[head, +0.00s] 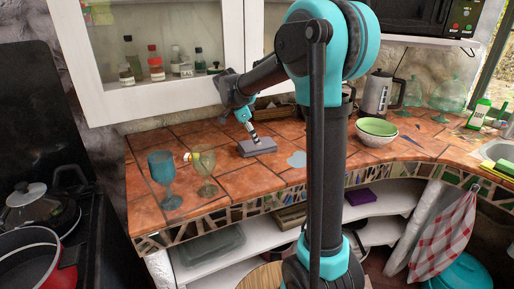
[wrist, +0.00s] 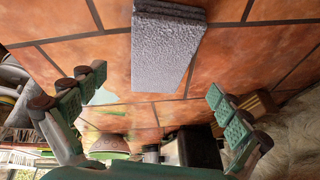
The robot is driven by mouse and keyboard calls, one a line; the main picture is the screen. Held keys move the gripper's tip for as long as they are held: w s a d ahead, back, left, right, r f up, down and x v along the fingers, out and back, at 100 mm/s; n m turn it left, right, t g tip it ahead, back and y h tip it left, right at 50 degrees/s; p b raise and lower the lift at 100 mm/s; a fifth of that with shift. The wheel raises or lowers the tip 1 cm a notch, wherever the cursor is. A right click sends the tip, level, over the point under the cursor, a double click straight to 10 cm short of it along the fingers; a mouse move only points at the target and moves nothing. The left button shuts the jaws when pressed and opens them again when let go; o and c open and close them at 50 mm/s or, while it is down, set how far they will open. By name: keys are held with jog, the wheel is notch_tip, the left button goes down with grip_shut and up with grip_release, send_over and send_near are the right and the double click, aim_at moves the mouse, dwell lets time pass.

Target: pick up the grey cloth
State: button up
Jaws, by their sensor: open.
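The grey cloth (head: 257,147) is a folded, flat block lying on the tiled counter (head: 130,185) in the head view. In the wrist view the cloth (wrist: 166,50) lies at the top centre, with its folded layers showing at one end. My gripper (head: 254,138) is just above the cloth in the head view and looks close to it; whether it touches is hard to tell. In the wrist view my gripper (wrist: 152,88) has its two green-padded fingers wide apart, one to each side of the cloth, with nothing between the pads.
A blue goblet (head: 164,178) and an amber goblet (head: 204,172) stand left of the cloth. A pale blue flat patch (head: 297,159) lies to its right. Green and white bowls (head: 376,132) and a kettle (head: 378,95) stand farther right. A white cabinet (head: 160,95) hangs above.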

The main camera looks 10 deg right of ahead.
jog(key=x, duration=0.5)
jog(key=c, duration=1.3)
jog(key=shift+r, duration=0.1)
jog(key=shift+r, duration=0.55)
notch_tip(320, 180, up, 2)
jog(key=shift+r, duration=0.15)
jog(key=s+a, duration=0.3)
jog(key=a, duration=0.2)
jog(key=s+a, duration=0.3)
jog(key=a, duration=0.2)
jog(key=s+a, duration=0.3)
jog(key=a, duration=0.3)
